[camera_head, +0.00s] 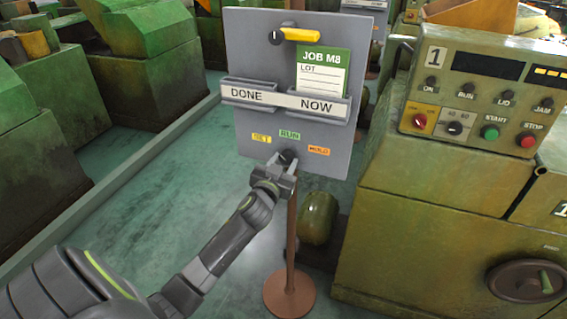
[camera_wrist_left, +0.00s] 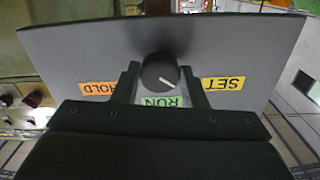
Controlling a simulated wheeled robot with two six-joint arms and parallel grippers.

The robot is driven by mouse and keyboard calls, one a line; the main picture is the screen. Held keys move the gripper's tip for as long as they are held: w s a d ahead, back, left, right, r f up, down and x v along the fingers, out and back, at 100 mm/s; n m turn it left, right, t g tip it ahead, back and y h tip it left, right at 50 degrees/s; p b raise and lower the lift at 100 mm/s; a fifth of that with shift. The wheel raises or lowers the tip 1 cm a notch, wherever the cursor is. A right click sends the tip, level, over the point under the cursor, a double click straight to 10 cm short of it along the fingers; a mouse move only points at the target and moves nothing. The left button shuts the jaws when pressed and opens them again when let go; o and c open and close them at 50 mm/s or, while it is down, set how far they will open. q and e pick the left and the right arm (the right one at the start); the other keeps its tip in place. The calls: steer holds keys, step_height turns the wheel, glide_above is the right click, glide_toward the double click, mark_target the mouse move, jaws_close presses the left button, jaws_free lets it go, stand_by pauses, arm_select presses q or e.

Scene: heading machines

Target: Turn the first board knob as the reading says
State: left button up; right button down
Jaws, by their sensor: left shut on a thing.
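The grey board (camera_head: 250,65) stands upright on a brown post. Its dark round knob (camera_head: 288,156) sits low on the board, below the yellow SET label (camera_head: 261,139), green RUN label (camera_head: 290,134) and orange HOLD label (camera_head: 319,151). My left gripper (camera_head: 286,163) is shut on this knob (camera_wrist_left: 160,73), with one finger on each side. In the left wrist view the labels are upside down, and the knob's white mark points between RUN (camera_wrist_left: 162,101) and SET (camera_wrist_left: 223,83). My right gripper is not in view.
A job card (camera_head: 322,70) reading JOB M8 stands in the NOW pocket; the DONE pocket (camera_head: 246,94) looks empty. A yellow handle (camera_head: 301,34) is at the board's top. Machine 1's control panel (camera_head: 470,90) stands to the right. Green floor is open at left.

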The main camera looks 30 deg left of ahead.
arm_select(q)
steer(key=m+p, duration=0.1)
steer(key=m, duration=0.4)
steer(key=shift+r, duration=0.15)
steer(key=m+p, duration=0.1)
steer(key=m, duration=0.4)
steer(key=shift+a+p, duration=0.1)
steer(key=shift+p, duration=0.3)
steer(key=shift+m, duration=0.3)
steer(key=o, duration=1)
steer(key=shift+s, duration=0.1)
steer(key=b+v, duration=0.1)
steer(key=v, duration=1.6)
steer(key=shift+s+b, duration=0.1)
steer(key=shift+b, duration=0.2)
